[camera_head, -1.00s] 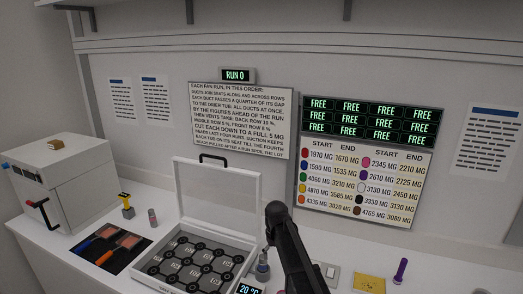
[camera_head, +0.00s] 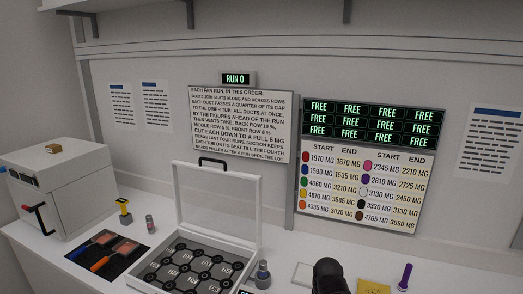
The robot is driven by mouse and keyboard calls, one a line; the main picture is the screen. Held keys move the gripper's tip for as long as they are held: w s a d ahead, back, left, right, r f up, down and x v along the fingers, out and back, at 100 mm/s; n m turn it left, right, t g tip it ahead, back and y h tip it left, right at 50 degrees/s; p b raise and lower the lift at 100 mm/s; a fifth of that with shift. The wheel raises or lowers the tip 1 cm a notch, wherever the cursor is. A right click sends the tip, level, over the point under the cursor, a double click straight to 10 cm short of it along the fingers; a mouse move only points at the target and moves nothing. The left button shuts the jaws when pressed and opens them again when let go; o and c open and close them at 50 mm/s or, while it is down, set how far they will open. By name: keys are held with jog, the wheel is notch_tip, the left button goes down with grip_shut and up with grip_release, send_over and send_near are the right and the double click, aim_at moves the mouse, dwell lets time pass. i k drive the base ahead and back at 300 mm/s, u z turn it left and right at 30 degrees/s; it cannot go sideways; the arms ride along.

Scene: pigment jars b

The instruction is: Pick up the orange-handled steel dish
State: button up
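The orange-handled steel dish (camera_head: 104,239) lies on a black mat (camera_head: 82,266) on the counter at the left, its orange handle pointing to the lower left. A dark rounded end of my arm, with what looks like my gripper (camera_head: 328,274), shows at the bottom edge right of centre, well to the right of the mat. Its fingers cannot be made out, and nothing is seen held in it.
An open box (camera_head: 244,205) with dark round seats stands right of the mat. A white machine (camera_head: 52,190) with a red-tipped lever stands at left. A yellow-topped stand (camera_head: 124,211), a small jar (camera_head: 150,223) and a grey bottle (camera_head: 262,272) stand nearby. A purple peg (camera_head: 405,275) stands at right.

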aim_at(126, 247)
jog(key=z, duration=1.4)
jog(key=k, duration=0.05)
jog(key=u, duration=2.75)
